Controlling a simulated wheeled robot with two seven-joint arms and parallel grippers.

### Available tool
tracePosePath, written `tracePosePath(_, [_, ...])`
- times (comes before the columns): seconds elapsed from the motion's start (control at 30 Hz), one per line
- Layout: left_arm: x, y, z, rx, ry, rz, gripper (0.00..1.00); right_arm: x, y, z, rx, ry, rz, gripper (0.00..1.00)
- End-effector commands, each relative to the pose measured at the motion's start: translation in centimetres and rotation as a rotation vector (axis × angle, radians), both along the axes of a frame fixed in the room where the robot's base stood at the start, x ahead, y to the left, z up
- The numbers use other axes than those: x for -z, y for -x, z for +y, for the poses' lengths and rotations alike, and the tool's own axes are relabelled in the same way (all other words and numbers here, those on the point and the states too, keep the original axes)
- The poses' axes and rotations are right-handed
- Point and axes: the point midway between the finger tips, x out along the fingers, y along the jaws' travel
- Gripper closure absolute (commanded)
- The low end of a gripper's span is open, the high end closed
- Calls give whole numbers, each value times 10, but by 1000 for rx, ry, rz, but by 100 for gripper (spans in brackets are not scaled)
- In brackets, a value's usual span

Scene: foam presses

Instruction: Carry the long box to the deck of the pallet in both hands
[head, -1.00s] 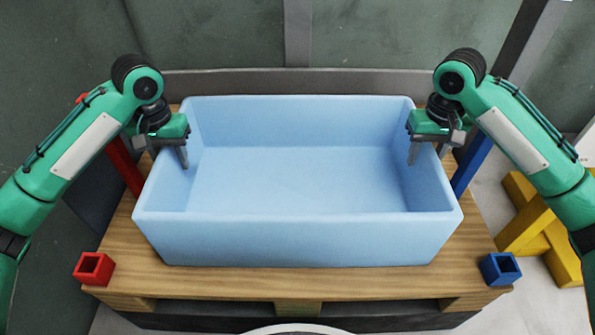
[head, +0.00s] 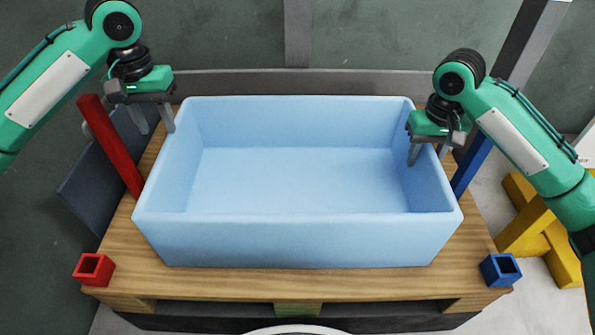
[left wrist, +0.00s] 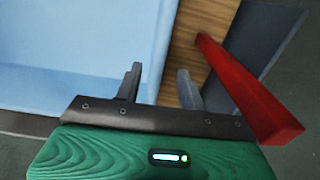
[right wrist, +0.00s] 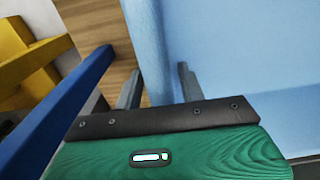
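The long box (head: 297,242) is light blue, open-topped and empty. It sits level on the wooden deck of the pallet (head: 215,284). My left gripper (head: 157,125) is open and empty, raised just outside and above the box's left wall; its spread fingers show in the left wrist view (left wrist: 158,85). My right gripper (head: 428,152) straddles the right wall, one finger inside the box and one outside. In the right wrist view its fingers (right wrist: 160,88) are as far apart as the left one's, with the wall's rim between them.
A red post (head: 112,147) stands at the pallet's left and a blue post (head: 470,166) at its right. A short red socket (head: 94,268) and a blue socket (head: 499,268) mark the front corners. Yellow blocks (head: 540,235) lie on the right. A wall is behind.

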Motion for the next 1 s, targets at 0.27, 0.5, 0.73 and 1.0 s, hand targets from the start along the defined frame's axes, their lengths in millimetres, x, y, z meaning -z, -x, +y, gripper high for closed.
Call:
tracePosePath(0.27, [-16, 0, 0, -1, 0, 1, 60, -1, 0, 0, 0, 0, 0, 60])
tracePosePath(0.5, [-17, 0, 0, -1, 0, 1, 60, -20, -1, 0, 1, 1, -4, 60])
tracePosePath(0.73, [-16, 0, 0, 0, 0, 1, 60, -53, -1, 0, 1, 1, -4, 60])
tracePosePath(1.0, [-16, 0, 0, 0, 0, 1, 60, -91, -1, -1, 2, 1, -4, 60])
